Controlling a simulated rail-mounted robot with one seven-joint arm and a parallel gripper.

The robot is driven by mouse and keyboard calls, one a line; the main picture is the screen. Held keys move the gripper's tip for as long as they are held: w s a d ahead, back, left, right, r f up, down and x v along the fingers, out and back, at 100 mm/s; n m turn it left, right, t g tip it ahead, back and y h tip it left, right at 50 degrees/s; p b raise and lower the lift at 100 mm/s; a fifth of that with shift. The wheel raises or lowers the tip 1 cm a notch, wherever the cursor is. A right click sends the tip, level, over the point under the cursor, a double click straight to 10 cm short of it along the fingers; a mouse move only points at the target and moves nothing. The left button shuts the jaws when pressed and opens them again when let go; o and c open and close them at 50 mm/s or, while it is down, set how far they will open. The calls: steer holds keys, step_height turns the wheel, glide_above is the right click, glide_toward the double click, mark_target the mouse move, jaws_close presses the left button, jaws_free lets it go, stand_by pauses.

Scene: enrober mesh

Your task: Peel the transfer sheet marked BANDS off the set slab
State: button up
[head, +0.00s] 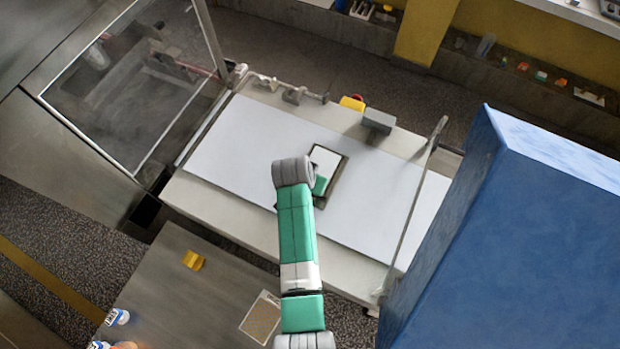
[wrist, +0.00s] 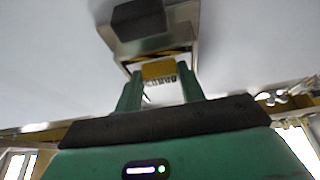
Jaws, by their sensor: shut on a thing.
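In the wrist view my gripper (wrist: 162,76) is shut on an orange tab (wrist: 158,70) with dark lettering that looks like BANDS, upside down. The tab joins the near end of a pale sheet (wrist: 124,50). A dark block-like shape (wrist: 138,20) shows beyond it; how much sheet still touches the slab is unclear. In the head view a white rectangle with a dark border, the sheet and slab (head: 326,158), lies on the white belt. My wrist covers its lower left, and the fingertips are mostly hidden there.
The white belt (head: 235,140) is largely bare around the slab. A large blue housing (head: 520,230) stands at the right and a clear-panelled hood at the left. A steel table (head: 190,300) in front bears an orange-patterned sheet (head: 262,318), a yellow block (head: 193,260) and small jars.

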steer(key=shift+r+p, duration=1)
steer(key=shift+r, duration=0.1)
stand_by(0.6)
step_height(320, 180, up, 7)
steer(key=p, duration=0.6)
